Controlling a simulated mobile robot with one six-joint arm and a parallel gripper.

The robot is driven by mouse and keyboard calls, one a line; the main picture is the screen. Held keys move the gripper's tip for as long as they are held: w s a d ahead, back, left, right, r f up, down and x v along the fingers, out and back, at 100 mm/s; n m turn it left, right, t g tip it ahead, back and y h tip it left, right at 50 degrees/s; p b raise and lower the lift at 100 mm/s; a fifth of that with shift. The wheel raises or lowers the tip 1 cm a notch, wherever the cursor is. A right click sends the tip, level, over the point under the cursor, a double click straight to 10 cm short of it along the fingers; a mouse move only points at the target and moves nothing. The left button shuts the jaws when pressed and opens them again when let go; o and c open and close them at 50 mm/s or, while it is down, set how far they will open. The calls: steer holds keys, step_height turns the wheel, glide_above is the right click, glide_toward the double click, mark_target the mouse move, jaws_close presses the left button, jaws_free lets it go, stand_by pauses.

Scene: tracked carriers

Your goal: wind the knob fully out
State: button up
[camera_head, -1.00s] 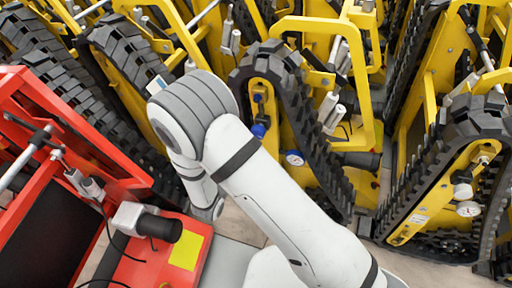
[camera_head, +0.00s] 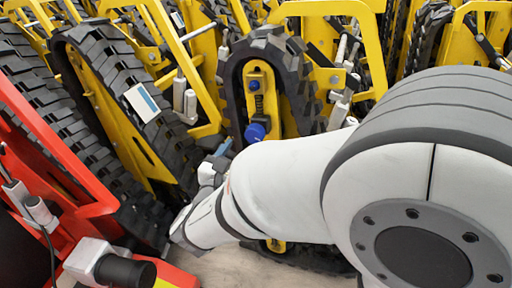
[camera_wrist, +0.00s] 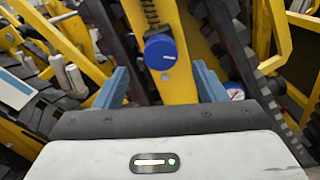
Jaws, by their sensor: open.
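The blue knob (camera_head: 255,131) sits on the yellow upright plate of the middle tracked carrier, below a dark spring. In the wrist view the knob (camera_wrist: 160,52) is between and beyond the two blue fingertips. My gripper (camera_wrist: 157,82) is open, with a finger on each side of the yellow plate and nothing between them that it touches as far as I can see. In the head view my arm covers the lower part of the carrier, and only a bit of a blue finger (camera_head: 223,147) shows.
Black rubber tracks (camera_head: 306,90) frame the yellow plate closely on both sides. Another tracked carrier (camera_head: 120,110) with a pale label (camera_head: 142,101) stands to the left. A red frame (camera_head: 62,165) is at the lower left. A little pale floor (camera_head: 235,268) shows below.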

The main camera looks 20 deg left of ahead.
mark_target(253, 136)
steer(key=w, duration=0.2)
steer(key=w+b, duration=0.1)
steer(key=w, duration=0.1)
steer(key=w+b, duration=0.1)
steer(key=w, duration=0.1)
steer(key=shift+w+d+f, duration=0.1)
steer(key=shift+w+d, duration=0.15)
steer(key=shift+d, duration=0.1)
steer(key=shift+w+b, duration=0.3)
steer(key=shift+w, duration=0.35)
steer(key=shift+c, duration=0.6)
steer(key=c, duration=0.9)
steer(key=n+p, duration=0.1)
steer(key=p, duration=0.2)
steer(key=shift+r+n, duration=0.3)
steer(key=shift+r, duration=0.1)
steer(key=shift+f+n+p, duration=0.25)
steer(key=shift+n+p, duration=0.45)
steer(key=shift+p, duration=0.25)
steer(key=o, duration=1)
